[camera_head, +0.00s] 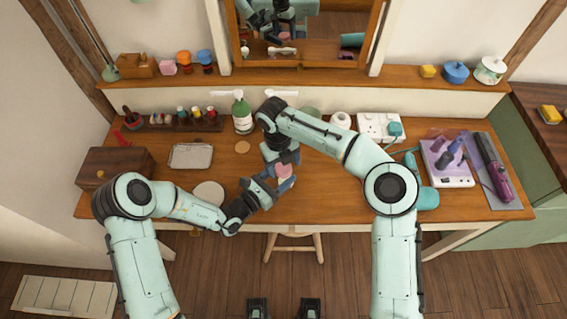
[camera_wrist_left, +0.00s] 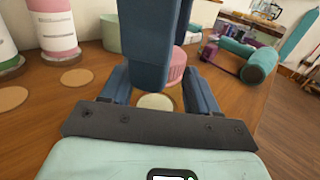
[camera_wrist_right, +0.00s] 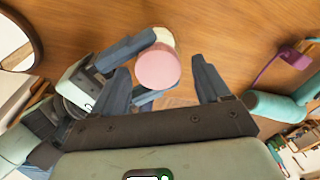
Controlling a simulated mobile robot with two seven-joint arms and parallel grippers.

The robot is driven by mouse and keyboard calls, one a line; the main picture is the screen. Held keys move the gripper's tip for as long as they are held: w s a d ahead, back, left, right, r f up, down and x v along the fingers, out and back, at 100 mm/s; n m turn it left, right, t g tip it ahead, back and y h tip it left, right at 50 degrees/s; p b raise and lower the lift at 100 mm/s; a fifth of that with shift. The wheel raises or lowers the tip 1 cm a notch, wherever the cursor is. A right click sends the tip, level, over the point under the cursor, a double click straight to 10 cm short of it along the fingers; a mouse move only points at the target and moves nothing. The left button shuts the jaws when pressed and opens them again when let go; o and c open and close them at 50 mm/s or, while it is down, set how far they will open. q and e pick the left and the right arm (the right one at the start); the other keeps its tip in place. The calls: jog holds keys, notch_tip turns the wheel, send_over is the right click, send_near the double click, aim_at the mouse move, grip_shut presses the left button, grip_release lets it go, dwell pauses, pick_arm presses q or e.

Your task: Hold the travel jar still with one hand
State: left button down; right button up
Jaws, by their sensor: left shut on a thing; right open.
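The travel jar, with a round pink ribbed part (camera_head: 284,170) and a cream round part, is near the table's front edge. In the left wrist view the cream part (camera_wrist_left: 155,102) lies between my left fingers, with the pink part (camera_wrist_left: 177,68) just beyond. My left gripper (camera_head: 280,184) is shut on the jar from the front left. My right gripper (camera_head: 284,158) is open over it from behind. In the right wrist view the pink top (camera_wrist_right: 157,69) shows between its spread fingers, beside the cream part (camera_wrist_right: 164,38). A right finger hides some of the jar in the left wrist view.
A green pump bottle (camera_head: 242,114) stands behind on the table (camera_head: 330,200). A metal tray (camera_head: 191,156) and a wooden box (camera_head: 115,165) are at the left. A stool (camera_head: 294,238) stands in front.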

pick_arm(q)
jog(key=shift+s+d, duration=0.1)
pick_arm(e)
jog(key=r, duration=0.4)
jog(key=shift+a+r, duration=0.15)
jog(key=shift+a, duration=0.15)
jog(key=shift+w, duration=0.1)
jog(key=shift+c, duration=0.4)
jog(key=shift+a+r+n, duration=0.2)
jog(key=shift+r+n, duration=0.25)
jog(key=shift+n, duration=0.1)
jog(key=shift+a+r+n, duration=0.15)
jog(key=shift+r+n, duration=0.3)
jog(key=shift+n, duration=0.1)
jog(key=shift+d+r+n, duration=0.15)
jog(key=shift+r+n, duration=0.45)
jog(key=shift+r, duration=0.2)
jog(key=shift+f, duration=0.15)
jog(key=shift+d+f, duration=0.25)
jog(key=shift+f, duration=1.7)
jog(key=shift+d+f, duration=0.2)
jog(key=shift+f, duration=1.75)
